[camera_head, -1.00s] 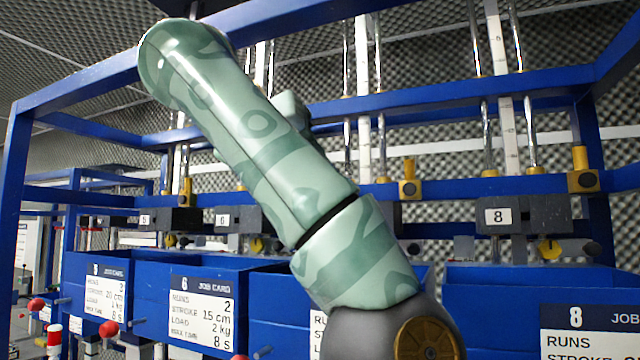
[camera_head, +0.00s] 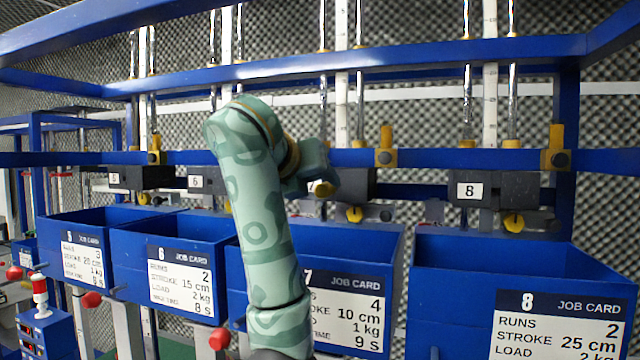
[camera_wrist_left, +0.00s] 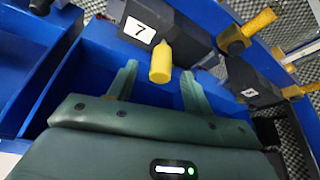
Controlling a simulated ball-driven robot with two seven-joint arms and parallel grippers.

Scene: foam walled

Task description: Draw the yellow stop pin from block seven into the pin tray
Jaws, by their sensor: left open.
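Block seven (camera_wrist_left: 185,22) is a dark grey block with a white "7" label, at the top of the left wrist view. The yellow stop pin (camera_wrist_left: 160,62) sticks out of its face. My left gripper (camera_wrist_left: 159,72) is open, its two green fingers apart on either side of the pin, with gaps to it. In the head view my left arm reaches up in front of block seven (camera_head: 352,186), partly hiding it. The yellow pin (camera_head: 323,188) shows beside my left gripper (camera_head: 312,178), whose fingertips are hard to make out. I cannot tell which thing is the pin tray. My right gripper is not in view.
Blue open bins with job cards stand below the blocks, including bin seven (camera_head: 375,262) and bin eight (camera_head: 440,285). A blue crossbar (camera_head: 430,158) with yellow clamps (camera_head: 386,148) runs above. Block eight (camera_head: 515,190) is to the right. Red knobs (camera_head: 220,339) jut out in front.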

